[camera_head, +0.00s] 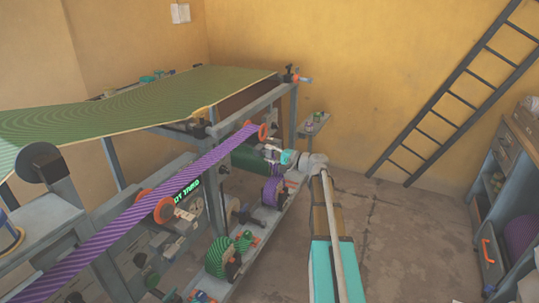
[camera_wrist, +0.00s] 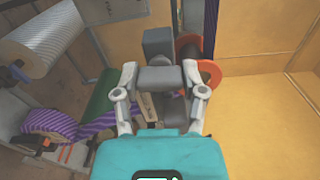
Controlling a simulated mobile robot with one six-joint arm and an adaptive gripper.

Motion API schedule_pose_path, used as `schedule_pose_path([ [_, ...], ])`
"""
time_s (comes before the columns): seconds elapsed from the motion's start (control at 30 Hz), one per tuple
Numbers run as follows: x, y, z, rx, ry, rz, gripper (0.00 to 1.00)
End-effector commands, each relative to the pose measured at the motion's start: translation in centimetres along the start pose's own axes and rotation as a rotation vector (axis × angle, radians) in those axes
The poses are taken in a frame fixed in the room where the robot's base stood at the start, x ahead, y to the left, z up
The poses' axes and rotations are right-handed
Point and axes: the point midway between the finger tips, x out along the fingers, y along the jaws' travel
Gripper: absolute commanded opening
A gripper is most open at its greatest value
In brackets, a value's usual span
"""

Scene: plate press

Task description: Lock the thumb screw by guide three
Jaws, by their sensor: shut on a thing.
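My gripper (camera_wrist: 160,78) is shut on a dark grey knob (camera_wrist: 160,79), which sits between the two fingertips and looks like the thumb screw. Right beside it is an orange-flanged guide roller (camera_wrist: 210,73) with a purple web running up from it. I cannot read a number on this guide. In the head view my gripper (camera_head: 272,154) is at the far end of the press, just below an orange-flanged guide (camera_head: 263,132) on the purple striped web (camera_head: 200,165). The knob is hidden in the head view.
Another orange-flanged guide (camera_head: 165,210) stands nearer along the web. A green striped sheet (camera_head: 130,105) covers the press top. Below are a purple roll (camera_head: 272,192) and a green roll (camera_head: 217,257) on a grey shelf. The floor (camera_head: 400,240) on the right is clear.

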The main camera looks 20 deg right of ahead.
Motion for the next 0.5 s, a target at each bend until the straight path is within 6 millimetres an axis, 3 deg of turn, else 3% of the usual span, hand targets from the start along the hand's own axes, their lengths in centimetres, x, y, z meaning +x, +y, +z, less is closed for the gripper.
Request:
schedule_pose_path([
  [0.5, 0.04, 0.02, 0.04, 0.491, -0.002, 0.001, 0.06],
])
